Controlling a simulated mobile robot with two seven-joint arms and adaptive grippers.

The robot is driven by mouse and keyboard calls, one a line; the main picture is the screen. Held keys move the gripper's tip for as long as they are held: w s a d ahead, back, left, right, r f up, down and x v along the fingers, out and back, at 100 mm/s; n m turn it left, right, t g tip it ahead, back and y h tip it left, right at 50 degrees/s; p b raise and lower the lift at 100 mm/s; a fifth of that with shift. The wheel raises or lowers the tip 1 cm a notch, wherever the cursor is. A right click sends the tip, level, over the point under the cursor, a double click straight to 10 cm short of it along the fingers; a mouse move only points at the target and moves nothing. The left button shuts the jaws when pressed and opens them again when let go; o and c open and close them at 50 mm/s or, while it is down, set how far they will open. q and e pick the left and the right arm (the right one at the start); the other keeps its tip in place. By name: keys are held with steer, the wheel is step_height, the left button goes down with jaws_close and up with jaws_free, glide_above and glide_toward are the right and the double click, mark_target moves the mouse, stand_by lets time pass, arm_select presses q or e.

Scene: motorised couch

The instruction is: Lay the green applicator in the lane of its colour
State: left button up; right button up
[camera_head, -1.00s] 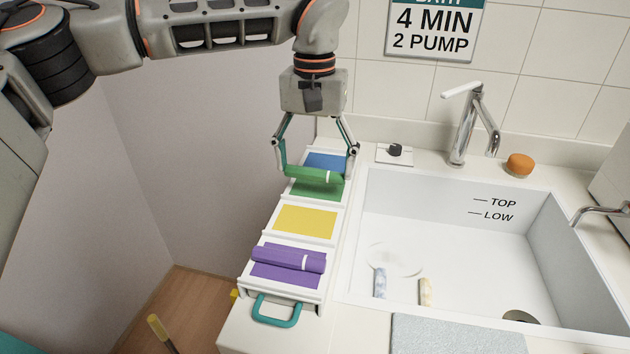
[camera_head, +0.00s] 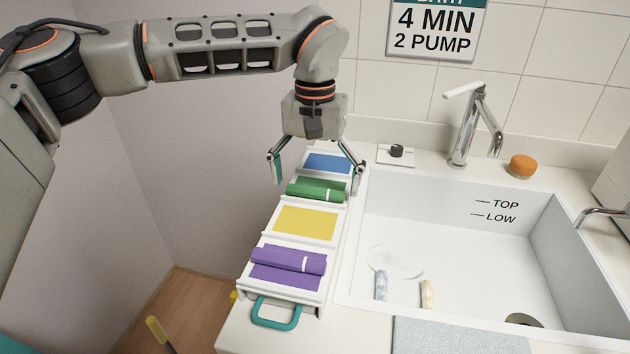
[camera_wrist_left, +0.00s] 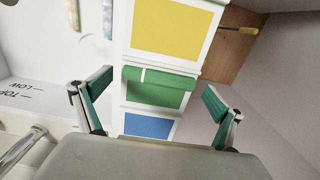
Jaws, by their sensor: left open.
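The green applicator (camera_head: 316,195), a cylinder with a white band, lies across the green lane (camera_head: 321,183) of the white tray. It rests at the edge of that lane nearest the yellow one. In the left wrist view the applicator (camera_wrist_left: 160,76) lies across the green lane (camera_wrist_left: 155,95), apart from both fingers. My left gripper (camera_head: 318,178) is open above the green and blue lanes, its fingers spread wide either side of the tray. It also shows in the left wrist view (camera_wrist_left: 155,98). My right gripper is in no view.
The tray has a blue lane (camera_head: 328,163) behind and a bare yellow lane (camera_head: 306,221) in front. A purple applicator (camera_head: 288,260) lies in the purple lane, by a teal handle (camera_head: 277,315). The sink (camera_head: 450,255) is to the right, with a tap (camera_head: 472,125) behind it.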

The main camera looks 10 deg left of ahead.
mark_target(315, 189)
arm_select(q)
step_height(315, 189, up, 12)
steer(key=p, duration=0.2)
stand_by(0.5)
steer(key=shift+r, duration=0.1)
